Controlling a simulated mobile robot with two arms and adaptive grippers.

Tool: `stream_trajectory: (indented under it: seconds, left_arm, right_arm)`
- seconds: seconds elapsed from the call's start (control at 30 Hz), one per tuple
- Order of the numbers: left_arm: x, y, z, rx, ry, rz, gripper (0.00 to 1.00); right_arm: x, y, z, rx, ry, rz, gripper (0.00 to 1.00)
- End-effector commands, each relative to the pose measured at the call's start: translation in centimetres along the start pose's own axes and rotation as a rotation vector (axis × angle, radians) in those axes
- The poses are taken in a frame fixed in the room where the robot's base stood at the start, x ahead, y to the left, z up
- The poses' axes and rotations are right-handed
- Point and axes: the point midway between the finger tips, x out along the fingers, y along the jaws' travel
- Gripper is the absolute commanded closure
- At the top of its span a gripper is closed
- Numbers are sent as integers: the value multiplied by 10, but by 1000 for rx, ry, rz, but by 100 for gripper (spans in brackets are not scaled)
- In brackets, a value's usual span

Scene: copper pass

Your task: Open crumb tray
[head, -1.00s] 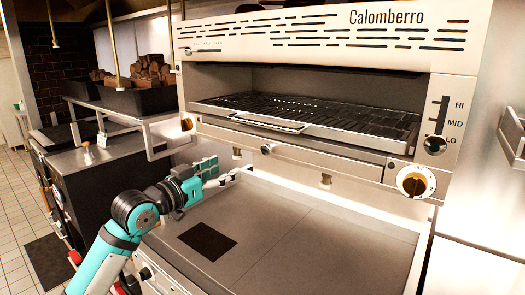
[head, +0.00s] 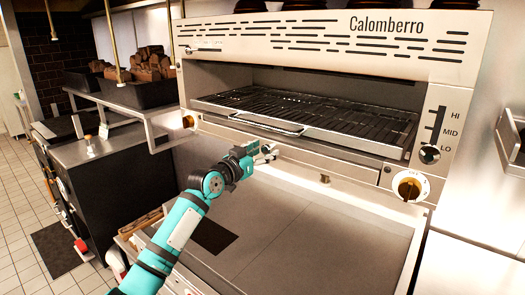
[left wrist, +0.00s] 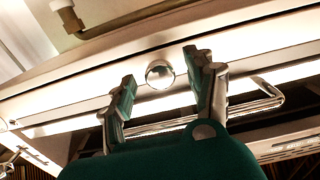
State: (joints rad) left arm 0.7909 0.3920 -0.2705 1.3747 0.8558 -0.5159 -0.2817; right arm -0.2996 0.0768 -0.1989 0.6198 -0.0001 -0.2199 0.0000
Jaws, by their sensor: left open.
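The crumb tray (head: 325,165) is the long metal drawer front below the grill rack of the Calomberro grill, and it looks shut. Its round shiny knob (left wrist: 160,74) shows in the left wrist view. My left gripper (head: 266,152) is in front of the tray front. In the left wrist view its jaws (left wrist: 160,72) are open, with one finger on each side of the knob and visible gaps between. I cannot tell how deep the knob sits between the fingers. My right gripper is in neither view.
The wire rack (head: 320,108) with its front handle (head: 268,127) sits just above the tray. A flat steel griddle surface (head: 300,235) lies below, clear apart from a dark square. A control knob (head: 409,187) is at right. A side shelf (head: 160,115) stands at left.

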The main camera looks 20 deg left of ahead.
Motion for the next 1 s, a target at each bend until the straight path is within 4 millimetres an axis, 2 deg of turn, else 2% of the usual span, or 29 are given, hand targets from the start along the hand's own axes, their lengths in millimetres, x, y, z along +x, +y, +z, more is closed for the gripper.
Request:
stream_trajectory:
  seconds: [0.2,0.63,1.0]
  left_arm:
    - [0,0,0,0,0,0,44]
    - [0,0,0,-1,-1,0,100]
    - [0,-1,1,0,-1,-1,100]
  right_arm:
    - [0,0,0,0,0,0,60]
    - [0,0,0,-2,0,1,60]
    - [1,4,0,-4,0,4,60]
